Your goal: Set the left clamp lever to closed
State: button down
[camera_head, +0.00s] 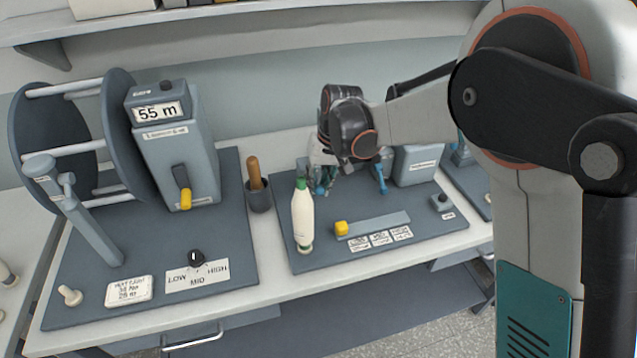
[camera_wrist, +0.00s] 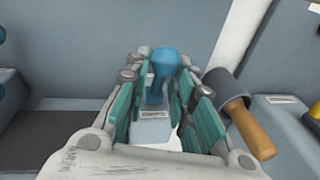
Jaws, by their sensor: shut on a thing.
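The left clamp lever (camera_wrist: 155,95) is a blue lever with a rounded knob, standing on a small grey block with a white label (camera_wrist: 155,116) in the wrist view. My gripper (camera_wrist: 162,85), with teal-padded fingers, is shut on the lever, with one finger on each side. In the head view my gripper (camera_head: 322,168) reaches down at the back of the right-hand board, and its fingers mostly hide the lever and its block there. Another blue lever (camera_head: 381,180) stands to the right of my gripper, apart from it.
A white bottle with a green cap (camera_head: 303,218) stands in front of my gripper. A dark cup with a wooden handle (camera_head: 258,192) stands to its left. A slider with a yellow knob (camera_head: 341,228) lies at the board's front. A grey box (camera_head: 415,165) is behind right.

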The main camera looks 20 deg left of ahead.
jog(key=shift+w+a+r+g+h+p, duration=0.25)
jog(key=shift+g+h, duration=0.2)
jog(key=shift+g, duration=0.35)
jog(key=shift+w+a+r+g+h+p, duration=0.15)
jog(key=shift+w+r+g+h, duration=0.25)
jog(key=shift+g, duration=0.4)
jog(key=shift+s+d, duration=0.1)
jog(key=shift+s, duration=0.05)
jog(key=c, duration=1.3)
grip_release()
jog(key=shift+f, duration=0.1)
jog(key=shift+c, duration=0.2)
jog(key=v, duration=1.2)
jog(key=shift+a, duration=0.2)
